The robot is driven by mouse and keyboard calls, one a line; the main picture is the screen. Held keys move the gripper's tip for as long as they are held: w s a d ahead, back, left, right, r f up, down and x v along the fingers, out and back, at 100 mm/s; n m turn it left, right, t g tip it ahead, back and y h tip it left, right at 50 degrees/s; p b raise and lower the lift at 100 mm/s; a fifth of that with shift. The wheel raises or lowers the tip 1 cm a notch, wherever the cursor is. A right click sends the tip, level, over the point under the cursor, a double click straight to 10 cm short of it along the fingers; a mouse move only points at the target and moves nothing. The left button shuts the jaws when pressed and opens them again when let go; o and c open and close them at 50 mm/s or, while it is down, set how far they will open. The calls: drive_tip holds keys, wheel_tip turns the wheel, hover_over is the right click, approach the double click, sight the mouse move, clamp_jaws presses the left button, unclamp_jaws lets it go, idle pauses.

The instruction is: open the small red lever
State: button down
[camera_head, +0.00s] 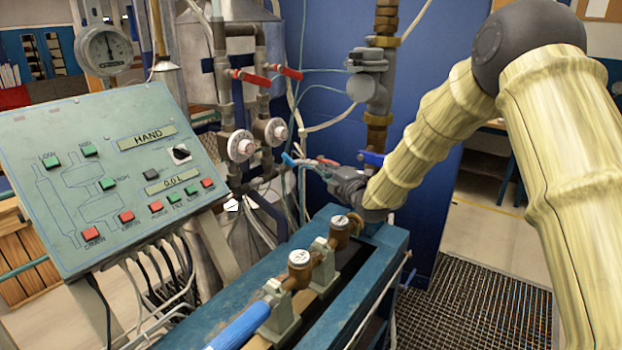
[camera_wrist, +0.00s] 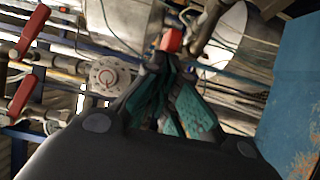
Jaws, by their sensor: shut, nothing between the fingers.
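The small red lever (camera_wrist: 172,40) shows in the wrist view as a short red end just beyond my fingertips. In the head view a small red patch (camera_head: 328,161) beside my fingers appears to be the same lever, mostly hidden by my gripper. My gripper (camera_wrist: 160,65) is shut with its teal fingers together and nothing between them. Its tips are close to the red lever; I cannot tell whether they touch it. In the head view my gripper (camera_head: 318,166) points left, above the far end of the teal bench.
Two larger red levers (camera_head: 250,78) (camera_head: 287,71) sit on the pipes behind, above two round white dials (camera_head: 240,146) (camera_head: 276,131). A blue handle (camera_head: 371,158) is close beside my wrist. The control panel (camera_head: 110,175) stands at left. Brass meters (camera_head: 299,258) line the bench.

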drive_tip(key=shift+w+d+b, duration=0.15)
drive_tip(key=shift+d+b, duration=0.5)
drive_tip(key=shift+b, duration=0.45)
drive_tip(key=shift+r, duration=0.15)
